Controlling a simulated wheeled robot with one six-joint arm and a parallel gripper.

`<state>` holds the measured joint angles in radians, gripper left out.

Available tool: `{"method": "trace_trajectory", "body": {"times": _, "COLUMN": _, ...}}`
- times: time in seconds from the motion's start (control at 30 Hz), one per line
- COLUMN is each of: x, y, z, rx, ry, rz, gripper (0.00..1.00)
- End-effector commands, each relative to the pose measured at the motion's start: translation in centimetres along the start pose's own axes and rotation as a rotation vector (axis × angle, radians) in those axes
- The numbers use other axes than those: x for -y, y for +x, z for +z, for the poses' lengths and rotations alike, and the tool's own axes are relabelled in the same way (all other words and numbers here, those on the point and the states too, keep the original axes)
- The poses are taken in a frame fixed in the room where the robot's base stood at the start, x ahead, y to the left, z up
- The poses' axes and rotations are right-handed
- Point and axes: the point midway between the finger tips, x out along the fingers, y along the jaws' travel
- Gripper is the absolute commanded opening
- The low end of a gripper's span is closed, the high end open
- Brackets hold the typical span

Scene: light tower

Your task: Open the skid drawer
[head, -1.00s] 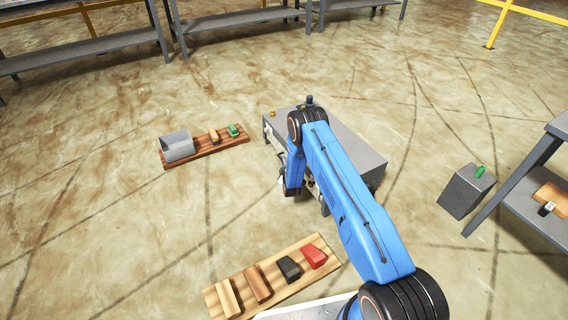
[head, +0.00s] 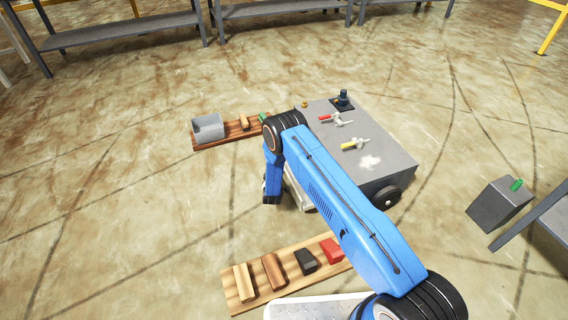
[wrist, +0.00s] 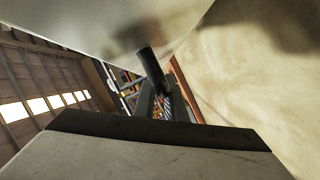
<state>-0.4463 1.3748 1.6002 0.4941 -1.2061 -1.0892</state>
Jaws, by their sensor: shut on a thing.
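The skid (head: 395,150) is a grey box on dark wheels, right of my arm in the head view. A pale part, seemingly the skid drawer (head: 298,196), shows at its left side, mostly hidden behind my arm. How far it stands out I cannot tell. My gripper (head: 270,200) points down just left of it, its fingertips small and dark there. In the wrist view my gripper (wrist: 158,103) is shut around the end of a dark bar, seemingly the drawer handle (wrist: 150,65). A pale surface fills the top of that view.
Valves with a red handle (head: 325,118) and a yellow handle (head: 350,146) sit on the skid. A plank with several blocks (head: 240,300) lies in front; another with a grey bin (head: 208,128) lies behind left. A grey box (head: 498,206) stands right. Floor left of my gripper is clear.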

Motion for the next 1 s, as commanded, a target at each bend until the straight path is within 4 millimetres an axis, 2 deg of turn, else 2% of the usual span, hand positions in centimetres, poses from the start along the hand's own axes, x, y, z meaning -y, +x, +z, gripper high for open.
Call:
{"method": "trace_trajectory", "body": {"times": 0.23, "x": 1.4, "y": -0.8, "z": -1.7, "rx": 0.0, "ry": 0.0, "rz": -0.001, "gripper": 0.0}}
{"method": "trace_trajectory", "body": {"times": 0.63, "x": 1.5, "y": -0.9, "z": -1.9, "rx": 0.001, "ry": -0.001, "rz": -0.001, "gripper": 0.0}}
{"method": "trace_trajectory", "body": {"times": 0.67, "x": 1.5, "y": -0.9, "z": -1.9, "rx": 0.0, "ry": -0.001, "rz": -0.001, "gripper": 0.16}}
{"method": "trace_trajectory", "body": {"times": 0.7, "x": 1.5, "y": -0.9, "z": -1.9, "rx": 0.0, "ry": -0.001, "rz": -0.001, "gripper": 0.25}}
{"method": "trace_trajectory", "body": {"times": 0.73, "x": 1.5, "y": -0.9, "z": -1.9, "rx": 0.0, "ry": -0.001, "rz": -0.001, "gripper": 0.29}}
{"method": "trace_trajectory", "body": {"times": 1.0, "x": 1.5, "y": -0.9, "z": -1.9, "rx": 0.0, "ry": 0.0, "rz": 0.0, "gripper": 0.29}}
